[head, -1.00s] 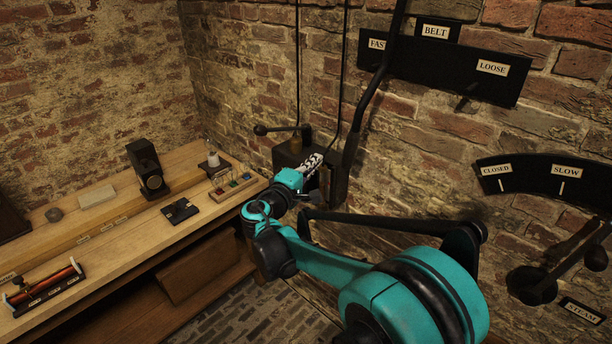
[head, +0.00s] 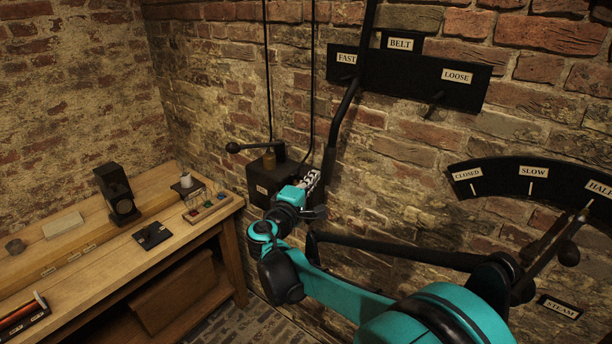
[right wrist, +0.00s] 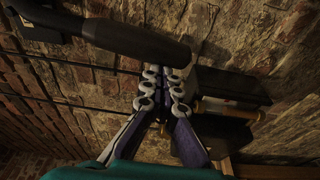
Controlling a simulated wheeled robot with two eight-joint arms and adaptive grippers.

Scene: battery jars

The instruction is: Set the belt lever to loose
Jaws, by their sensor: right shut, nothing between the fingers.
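The belt lever (head: 344,112) is a long black bar hanging down the brick wall, passing just beside the FAST label (head: 346,58) on the black BELT plate (head: 400,72). The LOOSE label (head: 457,76) is on the plate's right. My right gripper (head: 312,180) is shut and empty, just left of the lever's thick lower end. In the right wrist view its closed fingers (right wrist: 165,85) lie close to the dark lever handle (right wrist: 135,40). I cannot tell whether they touch it. My left gripper is not in view.
A dark wall box (head: 262,185) with a small ball-ended lever (head: 234,147) is left of my gripper. At right is a curved CLOSED/SLOW/HALF plate (head: 530,178) with its own lever. A wooden bench (head: 185,240) stands at left.

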